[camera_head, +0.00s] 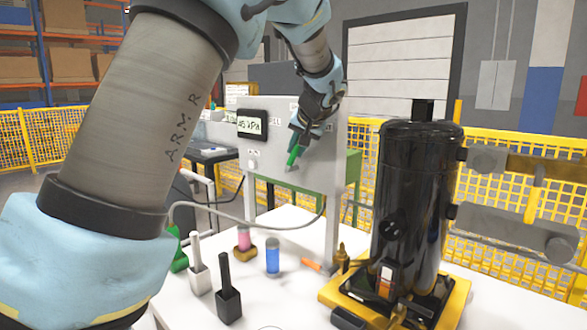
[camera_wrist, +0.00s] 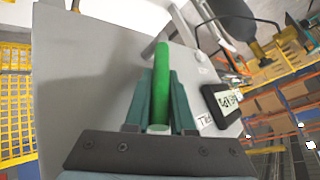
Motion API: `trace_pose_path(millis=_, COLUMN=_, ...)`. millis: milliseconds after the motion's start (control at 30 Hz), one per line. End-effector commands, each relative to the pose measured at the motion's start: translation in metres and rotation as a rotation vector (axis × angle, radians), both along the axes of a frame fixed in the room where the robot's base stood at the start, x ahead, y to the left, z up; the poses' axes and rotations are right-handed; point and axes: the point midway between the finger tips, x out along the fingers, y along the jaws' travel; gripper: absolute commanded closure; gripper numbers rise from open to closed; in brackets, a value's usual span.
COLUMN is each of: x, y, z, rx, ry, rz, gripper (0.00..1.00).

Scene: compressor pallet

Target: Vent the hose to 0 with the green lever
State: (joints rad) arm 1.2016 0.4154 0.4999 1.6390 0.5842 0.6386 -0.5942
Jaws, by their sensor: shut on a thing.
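The green lever (camera_head: 294,155) is on the front of a grey upright panel (camera_head: 320,170). My gripper (camera_head: 297,141) is at the panel with its fingers around the lever. In the wrist view the teal fingers (camera_wrist: 161,108) are shut on the lever (camera_wrist: 161,75), which sticks out beyond the fingertips. A black display (camera_head: 252,124) on the panel reads about 45 kPa, though its first digit is hard to make out. It also shows in the wrist view (camera_wrist: 226,103). A grey hose (camera_head: 250,225) curves below the panel; the lever's base is partly hidden.
A black compressor tank (camera_head: 415,190) stands on a yellow base at the right of the white table. Yellow mesh fencing (camera_head: 520,195) runs behind.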

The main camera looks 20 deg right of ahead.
Motion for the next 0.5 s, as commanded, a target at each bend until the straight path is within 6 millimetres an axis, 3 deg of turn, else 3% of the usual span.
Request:
trace_pose_path(millis=33, x=-0.003, y=-0.004, z=-0.012, rx=0.009, ry=-0.027, rz=-0.005, gripper=1.00)
trace_pose_path(millis=500, x=-0.015, y=-0.009, z=-0.018, rx=0.117, ry=-0.235, rz=-0.002, gripper=1.00)
